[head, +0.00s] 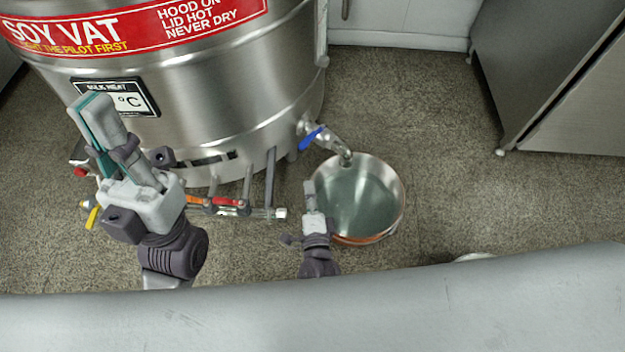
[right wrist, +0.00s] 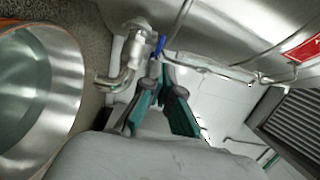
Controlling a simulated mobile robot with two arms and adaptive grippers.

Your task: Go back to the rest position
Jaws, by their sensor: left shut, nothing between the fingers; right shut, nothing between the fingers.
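My left gripper (head: 94,112) is raised at the left in the head view, in front of the steel vat, shut and empty with its fingers pointing up. My right gripper (head: 309,188) is shut and empty beside the left rim of the pot in the head view. Its teal-padded fingers also show in the right wrist view (right wrist: 163,88). From the head view I cannot tell whether it touches the pot.
The steel soy vat (head: 210,80) stands at the back left, with a blue-handled tap (head: 325,138) over a pot of greyish liquid (head: 385,235). Gas pipes with coloured valves (head: 225,208) run below the vat. A steel cabinet (head: 560,75) is at the right. Floor is clear between.

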